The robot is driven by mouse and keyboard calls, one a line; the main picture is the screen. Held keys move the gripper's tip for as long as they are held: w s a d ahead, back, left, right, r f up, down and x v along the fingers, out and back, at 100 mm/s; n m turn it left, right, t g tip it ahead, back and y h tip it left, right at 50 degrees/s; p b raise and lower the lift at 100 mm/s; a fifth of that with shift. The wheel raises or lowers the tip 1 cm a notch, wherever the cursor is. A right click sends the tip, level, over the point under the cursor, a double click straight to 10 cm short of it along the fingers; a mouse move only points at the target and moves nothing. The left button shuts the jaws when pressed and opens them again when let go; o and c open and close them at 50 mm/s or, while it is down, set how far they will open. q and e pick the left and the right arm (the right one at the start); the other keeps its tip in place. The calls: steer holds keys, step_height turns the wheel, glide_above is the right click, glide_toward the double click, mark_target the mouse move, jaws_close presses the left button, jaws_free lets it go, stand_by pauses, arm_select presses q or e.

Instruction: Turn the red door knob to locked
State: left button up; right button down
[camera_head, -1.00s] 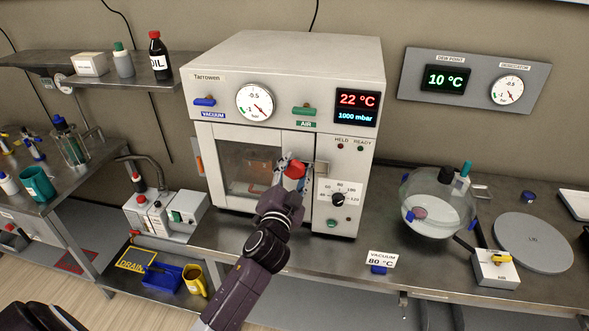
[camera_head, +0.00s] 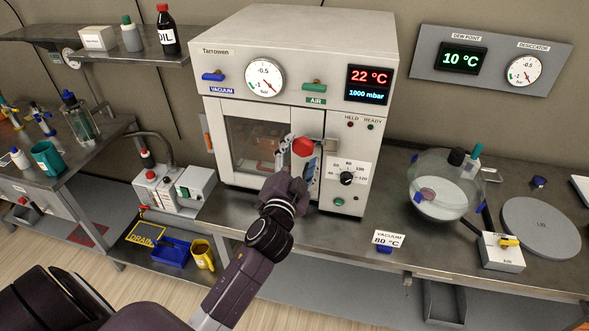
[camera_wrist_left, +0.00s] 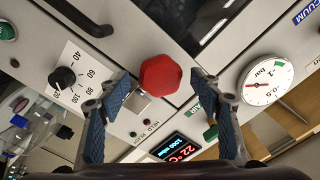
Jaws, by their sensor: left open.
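The red door knob (camera_head: 303,146) sits on the right edge of the white oven's windowed door (camera_head: 258,146), beside a metal latch plate. The door looks closed. My left gripper (camera_head: 298,163) is open just in front of and below the knob in the head view. In the left wrist view the knob (camera_wrist_left: 160,76) shows whole as a red faceted cap, between and beyond the two blue-padded fingers (camera_wrist_left: 162,98). Gaps show on both sides, and neither finger visibly touches it. No lock marking is readable. My right gripper is out of view.
A black temperature dial (camera_head: 346,178) is right of the knob. The blue vacuum lever (camera_head: 214,76) and green air lever (camera_head: 313,86) are above. A glass desiccator (camera_head: 443,187) stands on the bench to the right. The bench front right of my arm has a vacuum card (camera_head: 389,238).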

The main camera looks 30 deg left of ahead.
arm_select(q)
steer(key=v, duration=0.9)
steer(key=d+f+g+h+b, duration=0.1)
steer(key=d+f+g+h, duration=0.1)
steer(key=f, duration=1)
steer(key=d+f+g+h, duration=0.1)
steer(key=d+f+g, duration=0.15)
steer(key=f, duration=1.05)
steer(key=s+d+f+g+h+b, duration=0.15)
steer(key=s+f, duration=0.25)
steer(key=f, duration=0.5)
steer(key=s+d+f+g+p, duration=0.15)
steer(key=s+f, duration=0.25)
steer(key=f, duration=0.4)
steer(key=s+f+n+g+b, duration=0.2)
steer(key=s+f+g, duration=0.3)
steer(key=s+f, duration=1.3)
steer(key=s+a+f+g, duration=0.1)
steer(key=s+f+g, duration=0.1)
steer(key=s, duration=0.7)
steer(key=s+a+f+n+g, duration=0.1)
steer(key=s+f+g, duration=0.1)
steer(key=s+f, duration=0.3)
steer(key=s, duration=0.4)
steer(key=shift+s+f+n+b, duration=0.3)
steer(key=shift+s+b, duration=0.05)
steer(key=shift+b, duration=0.05)
